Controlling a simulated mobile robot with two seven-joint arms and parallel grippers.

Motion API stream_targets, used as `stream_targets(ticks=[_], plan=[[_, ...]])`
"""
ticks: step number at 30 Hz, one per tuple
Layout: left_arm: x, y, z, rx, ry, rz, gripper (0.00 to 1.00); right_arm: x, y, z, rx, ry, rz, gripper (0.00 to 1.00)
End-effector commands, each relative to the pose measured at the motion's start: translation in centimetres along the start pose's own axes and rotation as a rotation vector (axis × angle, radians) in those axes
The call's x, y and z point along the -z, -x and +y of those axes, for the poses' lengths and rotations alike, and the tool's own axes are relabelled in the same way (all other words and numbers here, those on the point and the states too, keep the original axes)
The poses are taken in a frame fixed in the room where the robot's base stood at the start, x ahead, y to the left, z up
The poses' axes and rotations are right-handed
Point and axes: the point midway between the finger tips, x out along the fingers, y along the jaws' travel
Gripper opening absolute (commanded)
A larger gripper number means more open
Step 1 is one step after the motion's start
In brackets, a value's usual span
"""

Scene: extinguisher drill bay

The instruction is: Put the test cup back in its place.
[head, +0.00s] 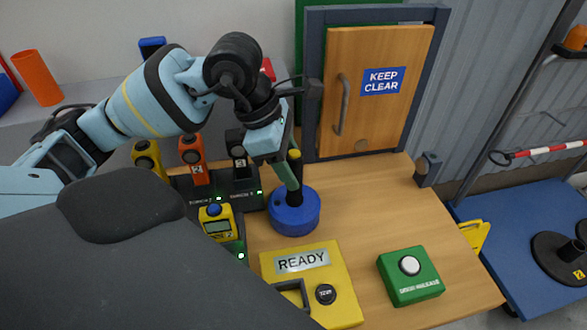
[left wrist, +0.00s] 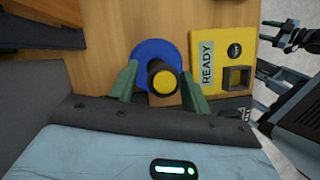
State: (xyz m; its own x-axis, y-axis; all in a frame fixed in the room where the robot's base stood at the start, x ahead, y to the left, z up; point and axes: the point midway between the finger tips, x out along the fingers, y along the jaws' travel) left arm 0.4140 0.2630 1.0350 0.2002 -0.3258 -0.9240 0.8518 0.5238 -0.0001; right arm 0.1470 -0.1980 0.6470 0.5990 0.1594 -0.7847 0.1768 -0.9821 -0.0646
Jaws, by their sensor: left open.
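A round blue piece (head: 293,212) with a black upright post and a yellow top stands on the wooden bench; I take it to be the test cup. In the left wrist view its blue rim (left wrist: 150,50) shows around the yellow-topped post (left wrist: 164,82). My left gripper (head: 293,172) has come down over the post. Its green fingers (left wrist: 158,82) are open, one on each side of the post, and not visibly closed on it. The post's middle is partly hidden by a finger in the head view.
A yellow READY box (head: 335,285) and a green button box (head: 409,275) stand in front. Several devices sit in a dark dock (head: 245,190), with a yellow meter (head: 216,222) nearby. A KEEP CLEAR door (head: 375,95) is behind. Bench right of the cup is bare.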

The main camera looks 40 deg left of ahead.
Motion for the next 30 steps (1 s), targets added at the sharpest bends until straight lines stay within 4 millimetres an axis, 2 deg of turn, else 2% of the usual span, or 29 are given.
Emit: stream_targets(ticks=[3, 9, 15, 21, 30], plan=[[0.0, 2.6, 0.1, -0.006, 0.0, -0.002, 0.47, 0.0, 0.1, 0.0, 0.0, 0.0, -0.001, 0.51], [0.0, 6.6, 0.1, -0.005, 0.0, -0.002, 0.47, 0.3, 0.2, 0.0, -0.001, 0.001, 0.004, 0.51], [0.0, 9.2, 0.0, -0.003, 0.0, -0.002, 0.47, 0.7, 0.2, 0.1, -0.002, 0.001, 0.011, 0.51], [0.0, 10.1, 0.0, 0.0, -0.001, 0.0, 0.47, 1.0, 0.1, 0.1, -0.002, 0.003, 0.018, 0.51], [0.0, 10.1, 0.0, 0.0, 0.0, 0.001, 0.47, 1.2, 0.0, 0.2, -0.003, 0.003, 0.021, 0.51]])
